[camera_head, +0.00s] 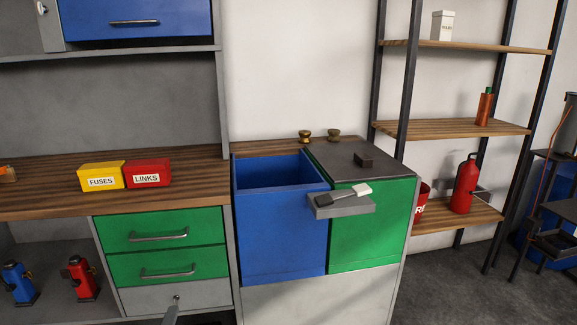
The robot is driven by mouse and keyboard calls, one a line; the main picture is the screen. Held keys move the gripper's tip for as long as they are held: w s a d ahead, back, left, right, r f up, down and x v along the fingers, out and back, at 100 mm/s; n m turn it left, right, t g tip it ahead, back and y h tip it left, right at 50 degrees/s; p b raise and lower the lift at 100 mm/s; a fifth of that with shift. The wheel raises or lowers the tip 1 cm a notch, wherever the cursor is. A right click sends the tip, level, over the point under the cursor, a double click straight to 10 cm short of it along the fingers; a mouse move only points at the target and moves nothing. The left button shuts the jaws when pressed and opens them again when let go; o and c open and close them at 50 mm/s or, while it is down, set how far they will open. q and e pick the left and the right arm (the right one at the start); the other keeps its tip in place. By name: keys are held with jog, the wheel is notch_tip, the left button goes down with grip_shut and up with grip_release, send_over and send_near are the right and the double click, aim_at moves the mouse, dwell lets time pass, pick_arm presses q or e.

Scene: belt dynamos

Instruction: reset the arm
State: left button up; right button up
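Neither of my grippers can be made out in the head view. No object is seen held.
A cabinet with an open blue bin (280,235) and a green bin (372,230) under a dark lid stands ahead. A small grey ledge (341,207) holds a black-and-white tool. Yellow (101,176) and red (147,173) boxes sit on the left worktop. Shelves (460,128) stand right.

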pick_arm(q)
jog(key=s+d+r+m+g+h+p, duration=0.4)
jog(key=s+d+r+m+g+p, duration=0.25)
jog(key=s+d+p, duration=0.75)
jog(key=s+d+f+m+g+h+p, duration=0.1)
jog(key=s+m+g, duration=0.4)
jog(key=s, duration=0.5)
jog(key=s+d+f+m+g+h+p, duration=0.1)
jog(key=s+m+g+p, duration=0.3)
jog(key=s, duration=0.5)
jog(key=shift+s+d+f+m+g, duration=0.15)
jog(key=shift+s+d+m+g, duration=0.25)
jog(key=shift+d+m+g, duration=0.45)
pick_arm(e)
jog(key=s+a+r+g, duration=0.1)
jog(key=s+r, duration=0.2)
jog(key=r, duration=1.8)
jog(key=shift+a+r, duration=0.15)
jog(key=shift+r, duration=0.25)
pick_arm(q)
jog(key=shift+a+t, duration=0.1)
jog(key=shift+t, duration=0.2)
